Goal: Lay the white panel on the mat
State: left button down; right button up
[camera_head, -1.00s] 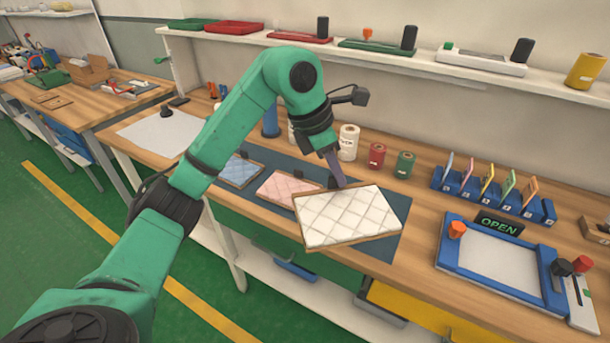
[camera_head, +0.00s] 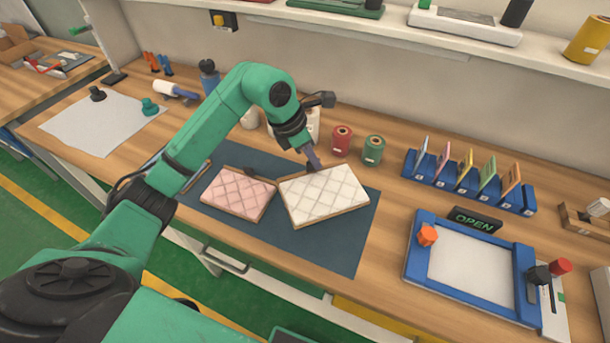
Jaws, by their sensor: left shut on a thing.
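The white quilted panel (camera_head: 325,196) with a tan edge is over the right part of the dark blue-grey mat (camera_head: 330,243), close beside the pink panel (camera_head: 238,194). It looks nearly level; I cannot tell whether it touches the mat. My left gripper (camera_head: 313,166) is shut on the far edge of the white panel, its fingers pointing down. The pink panel lies on the mat at the middle. A blue panel (camera_head: 197,178) is mostly hidden behind my left arm. My right gripper is not in view.
A red roll (camera_head: 341,142) and a green roll (camera_head: 373,150) stand behind the mat. To the right are a blue rack (camera_head: 468,186) with upright cards and a blue-framed tray (camera_head: 470,270) with an OPEN sign. The mat's front right part is bare.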

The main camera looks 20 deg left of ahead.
aim_at(313, 182)
pick_arm(q)
jog(key=f, duration=0.3)
jog(key=f+p, duration=0.1)
jog(key=f, duration=0.5)
jog(key=shift+w+p, duration=0.35)
jog(key=shift+f, duration=0.25)
jog(key=c, duration=1.3)
grip_release()
jog(key=shift+w+f, duration=0.1)
jog(key=shift+f, duration=0.1)
jog(key=o, duration=0.3)
jog(key=shift+r, duration=0.1)
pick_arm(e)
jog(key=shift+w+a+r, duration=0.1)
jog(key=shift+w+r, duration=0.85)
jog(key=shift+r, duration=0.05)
